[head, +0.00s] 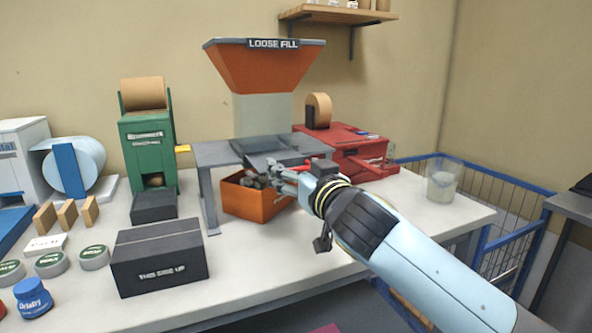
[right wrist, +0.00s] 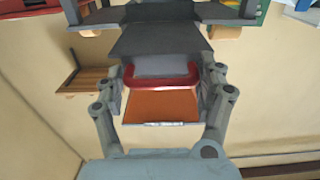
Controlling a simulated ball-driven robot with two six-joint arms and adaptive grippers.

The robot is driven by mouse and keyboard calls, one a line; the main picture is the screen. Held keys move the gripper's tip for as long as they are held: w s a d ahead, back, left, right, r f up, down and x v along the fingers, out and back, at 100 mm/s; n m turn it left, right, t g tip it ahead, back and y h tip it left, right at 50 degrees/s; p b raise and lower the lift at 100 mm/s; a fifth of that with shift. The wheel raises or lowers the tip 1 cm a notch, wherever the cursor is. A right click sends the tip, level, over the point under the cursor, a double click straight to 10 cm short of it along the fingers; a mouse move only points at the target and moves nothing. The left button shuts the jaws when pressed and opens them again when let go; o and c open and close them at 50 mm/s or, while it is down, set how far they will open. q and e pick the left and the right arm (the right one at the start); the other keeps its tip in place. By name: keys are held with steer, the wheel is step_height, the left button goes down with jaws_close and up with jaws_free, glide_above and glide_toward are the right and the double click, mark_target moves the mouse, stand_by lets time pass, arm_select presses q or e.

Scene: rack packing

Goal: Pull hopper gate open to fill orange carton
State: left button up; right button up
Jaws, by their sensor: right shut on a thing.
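The orange hopper (head: 262,70) with its "LOOSE FILL" sign stands at the back middle, above a pale chute (head: 262,115) and a grey stand (head: 212,157). The open orange carton (head: 250,204) sits under the stand; dark items show inside it, too small to name. My right gripper (head: 284,174) is at the front of the stand, above the carton's right side. It is shut on the red gate handle (head: 303,168), which also shows between the fingers in the right wrist view (right wrist: 160,82). The grey gate plate (right wrist: 160,42) is beside the handle. My left gripper is out of view.
A black carton (head: 160,262) and a smaller black box (head: 153,206) stand left of the orange carton. A green dispenser (head: 148,150) is behind them. A red machine (head: 350,150) and a clear jar (head: 444,181) are to the right. The white table's front middle is clear.

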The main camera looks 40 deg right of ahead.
steer(key=o, duration=1.5)
steer(key=shift+f, duration=0.15)
steer(key=shift+s, duration=0.1)
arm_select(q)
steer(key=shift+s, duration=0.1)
arm_select(e)
steer(key=v, duration=1.1)
steer(key=shift+s, duration=0.4)
steer(key=shift+f, duration=0.1)
